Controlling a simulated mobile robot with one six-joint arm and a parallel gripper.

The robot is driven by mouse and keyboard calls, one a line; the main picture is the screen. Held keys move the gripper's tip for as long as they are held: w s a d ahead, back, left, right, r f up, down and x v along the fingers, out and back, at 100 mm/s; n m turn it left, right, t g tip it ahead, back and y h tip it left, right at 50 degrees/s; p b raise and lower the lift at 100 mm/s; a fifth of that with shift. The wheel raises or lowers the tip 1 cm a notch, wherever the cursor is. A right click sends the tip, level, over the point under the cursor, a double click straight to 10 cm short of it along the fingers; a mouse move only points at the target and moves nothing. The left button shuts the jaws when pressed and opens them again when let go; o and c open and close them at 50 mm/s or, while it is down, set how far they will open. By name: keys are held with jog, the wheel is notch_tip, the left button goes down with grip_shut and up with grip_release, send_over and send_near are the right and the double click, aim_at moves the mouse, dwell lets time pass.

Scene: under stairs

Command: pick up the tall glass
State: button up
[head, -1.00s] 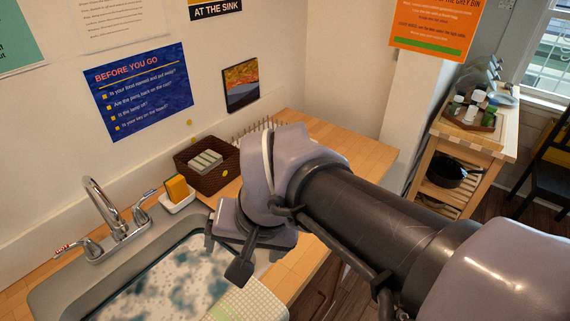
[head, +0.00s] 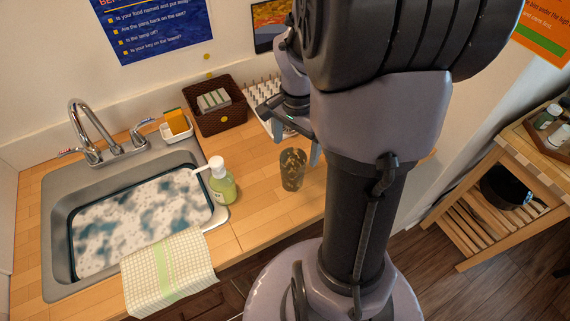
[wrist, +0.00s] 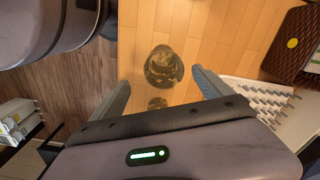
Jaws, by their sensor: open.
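The tall glass (head: 292,169) stands upright on the wooden counter, right of the soap bottle. It is clear, with a dark pattern on it. In the wrist view the glass (wrist: 164,67) is seen from above, ahead of the fingers and near the middle of the gap. My gripper (head: 290,132) is open and empty, behind and above the glass in the head view. Its two fingers show in the wrist view (wrist: 160,88), apart from the glass on both sides. My arm hides part of the counter to the right.
A soap bottle (head: 221,182) stands left of the glass beside the sink (head: 56,240). A white spiked drying rack (wrist: 252,97) lies close to one finger. A brown basket (head: 215,108) is at the back. A checked towel (head: 168,273) hangs over the front edge.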

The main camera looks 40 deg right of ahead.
jog(key=b, duration=0.1)
send_near(293, 167)
jog(key=s+a, duration=0.1)
jog(key=s+a+f, duration=0.1)
jog(key=shift+s+a+f, duration=0.1)
jog(key=shift+s, duration=0.25)
jog(key=f, duration=0.1)
jog(key=f+b, duration=0.1)
jog(key=f, duration=0.1)
jog(key=f+b, duration=0.1)
jog(key=f, duration=0.1)
jog(key=shift+w, duration=0.4)
jog(key=shift+s, duration=0.1)
jog(key=c, duration=1.7)
